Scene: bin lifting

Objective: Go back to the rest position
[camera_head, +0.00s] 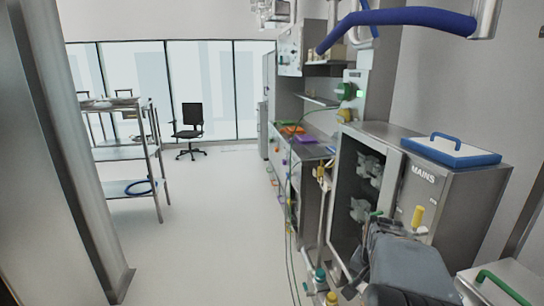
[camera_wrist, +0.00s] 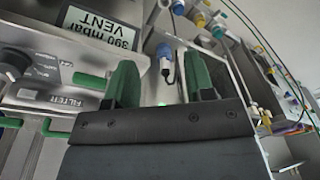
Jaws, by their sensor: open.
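My gripper (camera_wrist: 160,82) shows in the wrist view with its two green fingers apart and nothing visible between them. Behind the gap are a blue connector and pale panels. In the head view my grey arm fills the lower right, in front of the open steel cabinet; the fingers are too small there to make out clearly. No object of the task is named.
A steel cabinet marked MAINS (camera_head: 418,190) stands close on the right, with a blue-handled white lid (camera_head: 452,150) on top. A steel shelf rack (camera_head: 150,150) and an office chair (camera_head: 188,128) stand to the left. The floor (camera_head: 205,230) between is clear.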

